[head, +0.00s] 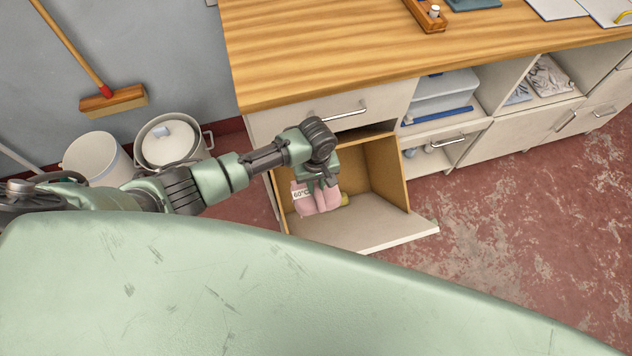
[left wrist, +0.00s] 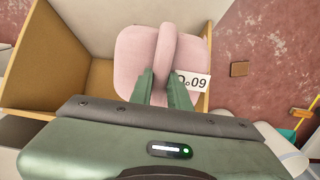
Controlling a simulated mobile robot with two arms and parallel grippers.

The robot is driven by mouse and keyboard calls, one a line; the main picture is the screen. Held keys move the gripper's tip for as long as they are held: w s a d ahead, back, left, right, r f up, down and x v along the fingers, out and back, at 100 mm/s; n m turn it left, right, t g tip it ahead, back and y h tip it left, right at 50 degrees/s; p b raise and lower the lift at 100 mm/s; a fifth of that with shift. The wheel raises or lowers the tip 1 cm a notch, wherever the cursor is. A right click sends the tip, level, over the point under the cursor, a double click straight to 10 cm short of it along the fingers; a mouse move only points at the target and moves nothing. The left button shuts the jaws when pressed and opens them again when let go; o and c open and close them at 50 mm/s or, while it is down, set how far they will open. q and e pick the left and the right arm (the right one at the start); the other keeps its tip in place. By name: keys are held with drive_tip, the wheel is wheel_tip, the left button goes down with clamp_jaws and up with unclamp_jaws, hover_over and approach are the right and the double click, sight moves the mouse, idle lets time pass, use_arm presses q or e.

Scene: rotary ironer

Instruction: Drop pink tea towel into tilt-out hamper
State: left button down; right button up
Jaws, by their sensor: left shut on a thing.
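The towel is over the opening of the tilt-out hamper (head: 377,218), whose front is tilted out below the counter. In the left wrist view the towel (left wrist: 140,62) is between the fingers (left wrist: 166,88), with the hamper's wooden inner walls (left wrist: 62,50) to the left and beneath. My right gripper is not in view.
The wooden countertop (head: 400,40) overhangs the cabinet, with a closed drawer (head: 340,106) above the hamper. Open shelves (head: 440,100) stand to the right. A lidded pot (head: 168,145), a white bucket (head: 97,155) and a broom (head: 112,100) are at left.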

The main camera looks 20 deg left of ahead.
use_arm(q)
drive_tip(key=c, duration=1.3)
unclamp_jaws()
drive_tip(key=shift+o, duration=0.2)
wheel_tip(320, 180, up, 8)
drive_tip(key=shift+f, duration=0.15)
